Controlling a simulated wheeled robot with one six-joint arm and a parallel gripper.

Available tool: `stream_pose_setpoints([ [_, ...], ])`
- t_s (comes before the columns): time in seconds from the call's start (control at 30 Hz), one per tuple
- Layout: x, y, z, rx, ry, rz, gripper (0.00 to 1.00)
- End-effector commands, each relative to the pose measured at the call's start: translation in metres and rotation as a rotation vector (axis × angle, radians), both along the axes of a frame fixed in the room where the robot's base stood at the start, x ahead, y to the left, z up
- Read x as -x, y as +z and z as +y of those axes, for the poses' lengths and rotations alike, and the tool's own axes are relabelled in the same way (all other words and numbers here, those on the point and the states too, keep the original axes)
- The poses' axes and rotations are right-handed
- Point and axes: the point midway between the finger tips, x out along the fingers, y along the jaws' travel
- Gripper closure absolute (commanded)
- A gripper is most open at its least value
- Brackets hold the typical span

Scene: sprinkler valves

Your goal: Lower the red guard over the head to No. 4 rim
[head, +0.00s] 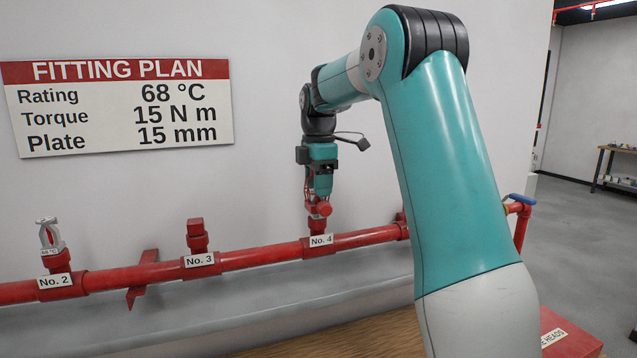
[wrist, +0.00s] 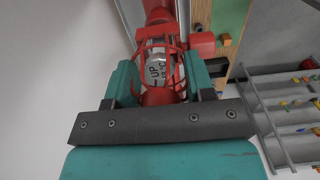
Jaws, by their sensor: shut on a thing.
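My gripper (head: 319,192) points down above the No. 4 fitting (head: 319,226) on the red pipe. It is shut on the red guard (head: 312,206), a wire cage. In the wrist view the guard (wrist: 175,54) sits between the teal fingers of my gripper (wrist: 160,78). A pale head (wrist: 157,71) marked "UP" and a °C rating shows through its wires. The guard looks to be around the head. Whether it touches the No. 4 rim, I cannot tell.
The red pipe (head: 250,257) runs along the wall. The No. 2 fitting carries a silver head (head: 48,236); No. 3 has a red plug (head: 196,234). A blue-handled valve (head: 522,199) is at right. A red box (head: 567,337) labelled "HEADS" stands lower right.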

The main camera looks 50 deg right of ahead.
Motion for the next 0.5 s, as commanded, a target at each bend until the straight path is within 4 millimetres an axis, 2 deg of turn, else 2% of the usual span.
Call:
stream_pose_setpoints([
  [0.5,0.000,-0.014,0.000,0.000,0.000,-0.001,0.83],
])
